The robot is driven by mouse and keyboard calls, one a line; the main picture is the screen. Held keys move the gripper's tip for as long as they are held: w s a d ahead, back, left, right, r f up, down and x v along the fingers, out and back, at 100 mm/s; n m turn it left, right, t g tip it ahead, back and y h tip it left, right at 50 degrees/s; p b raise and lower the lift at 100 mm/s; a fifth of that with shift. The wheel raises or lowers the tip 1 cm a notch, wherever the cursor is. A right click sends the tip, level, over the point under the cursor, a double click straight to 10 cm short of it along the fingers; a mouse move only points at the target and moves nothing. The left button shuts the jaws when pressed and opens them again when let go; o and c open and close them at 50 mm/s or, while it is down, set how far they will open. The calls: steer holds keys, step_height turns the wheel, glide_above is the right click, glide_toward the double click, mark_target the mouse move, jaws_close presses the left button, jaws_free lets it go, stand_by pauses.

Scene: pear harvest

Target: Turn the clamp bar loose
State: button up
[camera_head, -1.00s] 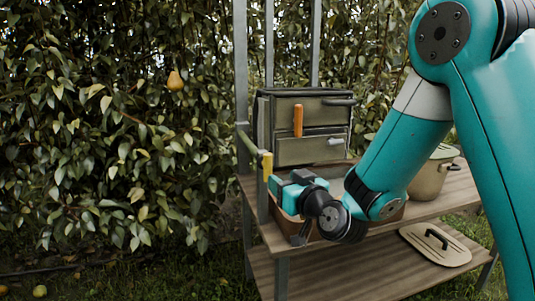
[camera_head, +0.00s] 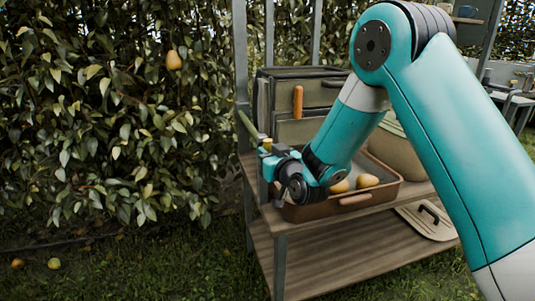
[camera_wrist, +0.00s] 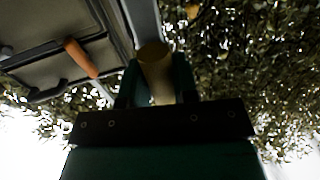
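The clamp bar, a green rod with a yellow end (camera_head: 265,144), is at the left front post of the shelf stand, left of the bag. My gripper (camera_head: 268,152) is at the yellow end in the head view, where the gripper itself covers most of that end. In the wrist view the yellow-brown end of the clamp bar (camera_wrist: 156,72) stands between the two dark teal fingers of my gripper (camera_wrist: 158,88). The fingers lie close against both sides of it, and no clear gap shows. The fingertips are dark in this view.
A lid (camera_head: 430,222) lies lower right. A leafy hedge (camera_head: 110,120) fills the left.

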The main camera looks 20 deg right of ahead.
steer(key=c, duration=0.3)
